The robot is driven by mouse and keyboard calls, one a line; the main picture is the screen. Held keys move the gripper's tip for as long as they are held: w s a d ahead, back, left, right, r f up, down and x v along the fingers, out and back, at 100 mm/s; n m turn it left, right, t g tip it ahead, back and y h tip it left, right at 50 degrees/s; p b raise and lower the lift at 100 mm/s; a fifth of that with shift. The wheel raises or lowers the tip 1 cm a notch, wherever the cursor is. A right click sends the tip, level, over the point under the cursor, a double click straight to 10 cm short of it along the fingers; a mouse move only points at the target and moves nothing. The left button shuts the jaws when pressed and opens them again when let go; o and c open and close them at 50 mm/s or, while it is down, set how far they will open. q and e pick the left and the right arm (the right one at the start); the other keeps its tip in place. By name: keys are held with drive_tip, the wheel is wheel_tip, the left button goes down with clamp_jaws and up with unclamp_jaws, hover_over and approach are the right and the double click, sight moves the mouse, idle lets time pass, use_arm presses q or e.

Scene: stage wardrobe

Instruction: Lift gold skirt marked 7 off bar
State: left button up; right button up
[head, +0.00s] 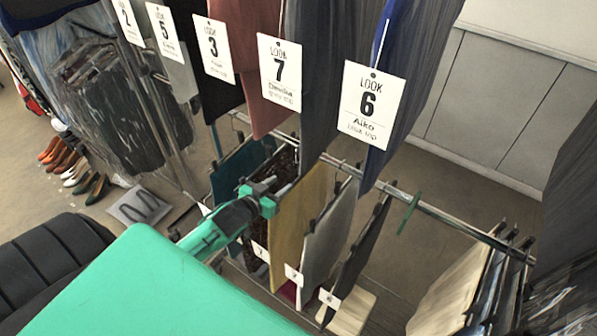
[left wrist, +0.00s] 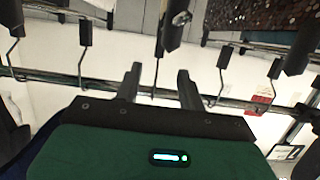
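The gold skirt (head: 297,215) hangs from the lower bar (head: 440,214) in the head view, between a dark brown sequined skirt and a pale grey one. A small white tag (head: 260,252) shows at its left edge; its number is too small to read surely. My left gripper (head: 273,194) is at the top of the gold skirt, near the bar. In the left wrist view its two dark fingers (left wrist: 160,88) are apart, with a thin hanger hook (left wrist: 156,75) between them at bar height. They do not appear closed on it. My right gripper is not in view.
Large LOOK garments, including the card marked 7 (head: 280,73) and card 6 (head: 368,104), hang above and in front of the lower bar. A dark skirt (head: 358,262) hangs to the right. A green marker (head: 409,212) sits on the bar, with free bar around it.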

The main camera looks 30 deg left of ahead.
sight(297, 179)
use_arm(q)
drive_tip(key=b+x, duration=0.4)
drive_tip(key=x, duration=0.6)
drive_tip(key=shift+a+f, duration=0.1)
drive_tip(key=shift+b+x, duration=0.35)
drive_tip(key=shift+x, duration=0.6)
drive_tip(key=shift+c, duration=1.1)
drive_tip(key=shift+a, duration=0.1)
clamp_jaws()
drive_tip(key=shift+r, duration=0.25)
